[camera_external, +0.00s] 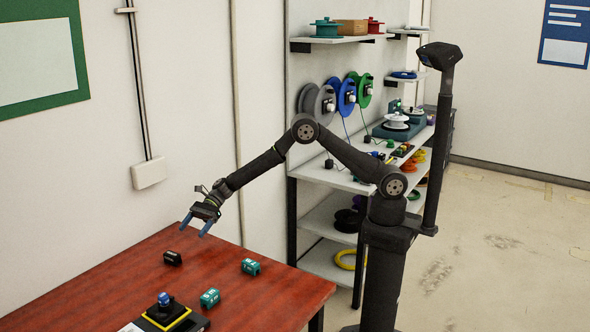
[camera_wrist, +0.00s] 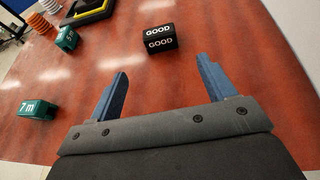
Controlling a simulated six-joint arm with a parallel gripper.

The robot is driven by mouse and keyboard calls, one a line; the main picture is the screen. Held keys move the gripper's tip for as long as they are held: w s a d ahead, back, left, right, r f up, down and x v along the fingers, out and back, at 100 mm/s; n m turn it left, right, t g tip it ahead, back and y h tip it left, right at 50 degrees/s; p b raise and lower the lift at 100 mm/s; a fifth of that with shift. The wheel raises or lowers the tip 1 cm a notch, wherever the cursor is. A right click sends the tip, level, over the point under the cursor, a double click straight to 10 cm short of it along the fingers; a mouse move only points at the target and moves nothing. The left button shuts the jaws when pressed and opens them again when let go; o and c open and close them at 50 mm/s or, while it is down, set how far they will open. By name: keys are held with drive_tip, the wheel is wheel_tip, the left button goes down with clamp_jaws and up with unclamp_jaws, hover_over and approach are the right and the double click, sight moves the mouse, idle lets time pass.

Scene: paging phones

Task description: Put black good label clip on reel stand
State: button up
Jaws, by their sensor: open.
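The black good label clip (camera_external: 172,258) sits on the red-brown table, near its back edge by the wall. In the wrist view the clip (camera_wrist: 160,38) shows white GOOD lettering on two faces, ahead of the fingertips and roughly centred between them. My gripper (camera_external: 194,228) is open and empty, above the table and close to the clip, not touching it. Its two blue fingers also show in the wrist view (camera_wrist: 162,67). A black base with a yellow border and a blue part on top (camera_external: 165,315) stands at the table's front; I cannot tell if it is the reel stand.
Two teal label clips (camera_external: 250,267) (camera_external: 210,298) sit on the table (camera_external: 285,295); one reads 7 m in the wrist view (camera_wrist: 37,109). Shelves with grey, blue and green reels (camera_external: 346,95) stand behind my arm. A teal machine with a white reel (camera_external: 396,121) is on the shelf.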

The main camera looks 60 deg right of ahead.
drive_tip(key=shift+o, duration=0.4)
drive_tip(key=shift+v, duration=1.7)
drive_tip(key=shift+r, duration=0.1)
drive_tip(key=r, duration=0.1)
approach(173, 253)
drive_tip(key=x, duration=0.5)
drive_tip(key=shift+w, duration=0.25)
drive_tip(key=x, duration=0.4)
drive_tip(key=shift+s+d+f, duration=0.15)
drive_tip(key=shift+f, duration=0.15)
drive_tip(key=shift+a+f, duration=0.25)
drive_tip(key=shift+a, duration=0.35)
drive_tip(key=shift+c, duration=0.2)
